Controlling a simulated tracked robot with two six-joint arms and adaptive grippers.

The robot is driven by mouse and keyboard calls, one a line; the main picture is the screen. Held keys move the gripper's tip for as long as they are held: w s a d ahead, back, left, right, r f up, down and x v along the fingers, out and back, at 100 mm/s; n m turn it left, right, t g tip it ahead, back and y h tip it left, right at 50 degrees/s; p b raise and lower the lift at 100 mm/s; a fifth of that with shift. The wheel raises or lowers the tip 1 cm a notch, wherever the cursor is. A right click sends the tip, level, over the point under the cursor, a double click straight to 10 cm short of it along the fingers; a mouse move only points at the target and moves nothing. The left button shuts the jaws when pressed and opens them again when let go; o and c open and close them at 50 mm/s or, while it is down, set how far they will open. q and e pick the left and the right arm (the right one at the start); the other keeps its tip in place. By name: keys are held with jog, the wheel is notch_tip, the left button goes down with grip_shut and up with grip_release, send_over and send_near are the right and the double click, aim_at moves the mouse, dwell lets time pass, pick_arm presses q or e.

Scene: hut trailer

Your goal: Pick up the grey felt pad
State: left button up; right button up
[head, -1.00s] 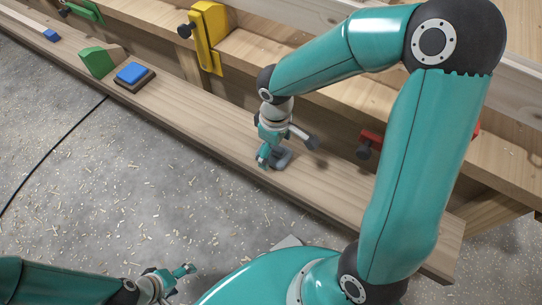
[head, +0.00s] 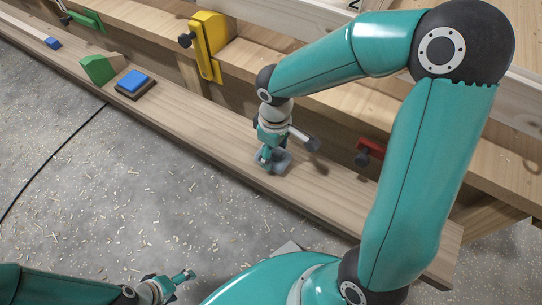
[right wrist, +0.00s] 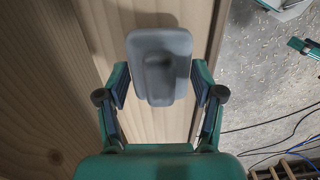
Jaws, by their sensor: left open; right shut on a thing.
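The grey felt pad (head: 283,161) is at the long wooden plank in the middle of the head view. In the right wrist view the pad (right wrist: 160,48) has rounded corners and a raised grip in its middle. My right gripper (head: 266,155) is shut on the pad from above; its two fingers show on either side of the pad in the right wrist view. I cannot tell whether the pad is clear of the plank. My left gripper (head: 172,284) is open and empty at the bottom of the head view, over the floor.
The plank (head: 200,122) also carries a blue-topped sanding block (head: 135,82), a green wedge (head: 98,70) and a small blue block (head: 53,43). Yellow (head: 208,45), green (head: 85,20) and red (head: 370,148) clamps sit along the beams behind. Shavings litter the floor.

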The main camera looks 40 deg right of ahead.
pick_arm(q)
notch_tip(320, 180, up, 6)
jog(key=p, duration=0.5)
jog(key=shift+r+p, duration=0.15)
jog(key=shift+p, duration=0.15)
pick_arm(e)
notch_tip(320, 180, up, 18)
